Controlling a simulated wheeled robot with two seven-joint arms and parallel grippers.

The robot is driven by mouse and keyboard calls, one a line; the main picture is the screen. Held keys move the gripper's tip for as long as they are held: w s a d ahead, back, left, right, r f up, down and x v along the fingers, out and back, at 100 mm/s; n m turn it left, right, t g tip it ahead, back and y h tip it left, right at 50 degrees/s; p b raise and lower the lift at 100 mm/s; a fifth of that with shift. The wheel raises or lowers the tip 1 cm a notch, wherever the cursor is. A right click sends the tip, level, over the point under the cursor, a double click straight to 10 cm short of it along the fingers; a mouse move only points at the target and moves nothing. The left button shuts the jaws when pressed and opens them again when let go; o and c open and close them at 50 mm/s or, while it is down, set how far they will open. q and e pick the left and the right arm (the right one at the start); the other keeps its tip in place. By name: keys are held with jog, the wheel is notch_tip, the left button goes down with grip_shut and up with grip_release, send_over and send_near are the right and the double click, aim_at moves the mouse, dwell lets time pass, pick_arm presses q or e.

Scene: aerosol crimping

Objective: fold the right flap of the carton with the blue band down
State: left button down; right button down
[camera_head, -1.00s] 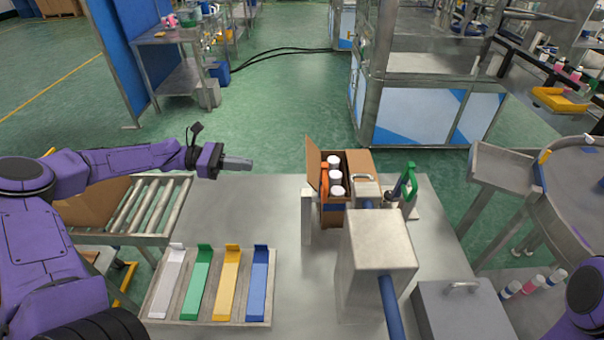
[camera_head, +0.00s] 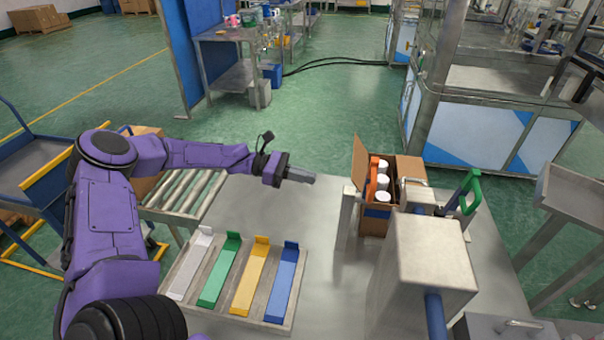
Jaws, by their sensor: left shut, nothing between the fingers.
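The open brown carton with the blue band (camera_head: 376,213) stands at the back right of the table, with several white-capped cans (camera_head: 383,181) inside. Its left flap (camera_head: 360,162) stands upright. Its right flap (camera_head: 411,169) is up or leaning outward on the right side; I cannot tell its exact angle. The metal press block in front hides part of the carton's lower right. My left gripper (camera_head: 302,176) is shut and empty, in the air left of the carton and apart from it. My right gripper is out of view.
A large metal block (camera_head: 430,250) with a blue rod stands in front of the carton, and a slim pale post (camera_head: 346,212) stands at its left. A green-handled tool (camera_head: 467,190) is to its right. A tray (camera_head: 180,306) with white, green, yellow and blue strips lies front left.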

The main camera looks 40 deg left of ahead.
aim_at(354, 180)
pick_arm(q)
jog(key=w+d+p, duration=0.1)
jog(key=d, duration=0.1)
jog(key=w+d, duration=0.1)
jog(key=d, duration=0.1)
jog(key=w+d+r+p, duration=0.1)
jog(key=d, duration=0.2)
jog(key=shift+w+p, duration=0.2)
jog(key=shift+p, duration=0.1)
jog(key=shift+w+d+r, duration=0.15)
jog(key=shift+d+r, duration=0.05)
jog(key=shift+d, duration=0.2)
jog(key=shift+w, duration=0.15)
